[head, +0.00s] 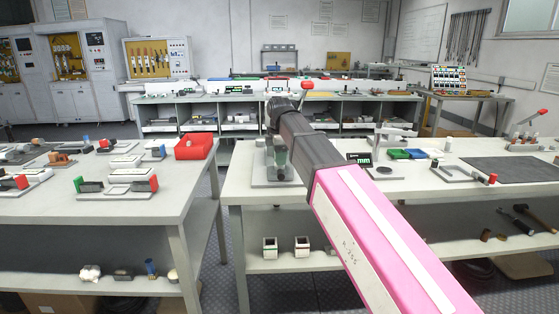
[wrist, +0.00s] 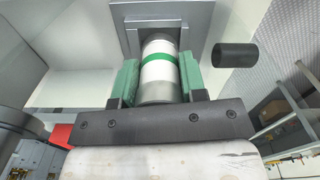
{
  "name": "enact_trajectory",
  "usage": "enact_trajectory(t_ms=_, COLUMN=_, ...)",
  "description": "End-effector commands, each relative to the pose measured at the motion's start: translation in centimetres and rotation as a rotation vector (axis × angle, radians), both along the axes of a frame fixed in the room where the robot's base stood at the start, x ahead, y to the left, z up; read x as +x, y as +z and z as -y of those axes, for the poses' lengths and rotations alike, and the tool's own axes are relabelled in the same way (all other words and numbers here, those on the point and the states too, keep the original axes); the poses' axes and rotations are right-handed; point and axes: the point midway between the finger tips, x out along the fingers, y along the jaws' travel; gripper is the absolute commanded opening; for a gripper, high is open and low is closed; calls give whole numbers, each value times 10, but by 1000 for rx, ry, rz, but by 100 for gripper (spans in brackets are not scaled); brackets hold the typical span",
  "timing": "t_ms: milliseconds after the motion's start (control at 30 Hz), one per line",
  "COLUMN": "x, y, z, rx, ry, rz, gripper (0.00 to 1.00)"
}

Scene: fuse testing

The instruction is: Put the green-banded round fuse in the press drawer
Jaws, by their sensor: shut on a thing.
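The green-banded round fuse (wrist: 158,68) is a white cylinder with a green band and grey metal ends. In the wrist view my gripper (wrist: 158,82) is shut on it, with one green jaw pad on each side. The fuse's far end lies at a stepped grey square frame (wrist: 199,32), seemingly part of the press. I cannot tell whether that end is inside it or just over it. In the head view a grey press base (head: 258,178) shows on the right-hand table, partly behind my arm. The drawer itself cannot be made out there, and the fuse is hidden.
A black cylinder (wrist: 235,55) is right of the frame in the wrist view. A red bin (head: 195,147) and several fuse holders stand on the left table (head: 150,200). A dark mat (head: 510,172) and green and blue trays (head: 407,154) are to the right.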

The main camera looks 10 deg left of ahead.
Motion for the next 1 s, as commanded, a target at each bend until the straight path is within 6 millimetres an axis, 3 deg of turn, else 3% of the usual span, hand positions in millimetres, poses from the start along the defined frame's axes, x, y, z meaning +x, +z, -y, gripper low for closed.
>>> enact_trajectory(t_ms=100, x=0, y=-10, z=0, rx=0, ry=0, rz=0, gripper=10)
enact_trajectory(t_ms=433, x=0, y=-12, z=0, rx=0, ry=0, rz=0, gripper=10)
enact_trajectory(t_ms=467, x=0, y=-12, z=0, rx=0, ry=0, rz=0, gripper=42)
enact_trajectory(t_ms=533, x=0, y=-12, z=0, rx=0, ry=0, rz=0, gripper=64)
enact_trajectory(t_ms=867, x=0, y=-10, z=0, rx=0, ry=0, rz=0, gripper=64)
enact_trajectory(t_ms=1000, x=1, y=1, z=0, rx=1, ry=0, rz=2, gripper=64)
